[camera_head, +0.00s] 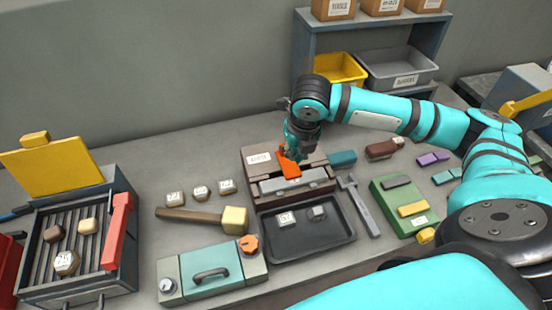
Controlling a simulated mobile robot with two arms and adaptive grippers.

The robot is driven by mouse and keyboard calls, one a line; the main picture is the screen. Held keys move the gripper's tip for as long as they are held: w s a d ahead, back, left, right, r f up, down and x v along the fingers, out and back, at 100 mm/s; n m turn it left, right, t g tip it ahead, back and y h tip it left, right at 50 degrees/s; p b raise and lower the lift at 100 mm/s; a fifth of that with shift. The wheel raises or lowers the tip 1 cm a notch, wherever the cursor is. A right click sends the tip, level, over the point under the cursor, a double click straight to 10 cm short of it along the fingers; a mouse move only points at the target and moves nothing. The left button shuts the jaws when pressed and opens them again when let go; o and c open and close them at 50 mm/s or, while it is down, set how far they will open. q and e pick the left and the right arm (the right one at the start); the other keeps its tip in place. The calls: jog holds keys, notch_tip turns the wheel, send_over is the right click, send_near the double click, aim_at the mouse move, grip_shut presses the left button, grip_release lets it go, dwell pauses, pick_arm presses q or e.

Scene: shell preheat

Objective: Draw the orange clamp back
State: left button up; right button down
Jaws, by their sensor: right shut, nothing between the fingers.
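The orange clamp (289,168) stands on the brown fixture block (259,178) near the middle of the bench, above a grey metal bar (298,181). My right gripper (291,153) comes down from above, right at the upper end of the clamp. Its fingers are shut with nothing between them, and the gripper covers part of the clamp's upper end. Whether it touches the clamp I cannot tell. My left gripper is not in view.
A black tray (325,242) lies in front of the fixture, with a mallet (234,219) to its left and a wrench (365,212) to its right. A grill box with a raised yellow lid (53,169) stands at left. Shelves with bins (398,71) stand behind.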

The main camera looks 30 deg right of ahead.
aim_at(282, 145)
jog(key=p+x, duration=0.1)
jog(key=x, duration=0.7)
jog(key=shift+d+f, duration=0.15)
jog(key=shift+d, duration=0.05)
jog(key=w, duration=0.1)
jog(key=w+p, duration=0.1)
jog(key=w+f, duration=0.1)
jog(key=shift+d+p, duration=0.4)
jog(key=shift+w+d, duration=0.1)
jog(key=shift+w, duration=0.5)
jog(key=w, duration=0.2)
jog(key=w+d, duration=0.1)
jog(key=w, duration=0.2)
jog(key=shift+w+d, duration=0.1)
jog(key=shift+d, duration=0.05)
jog(key=shift+r, duration=0.1)
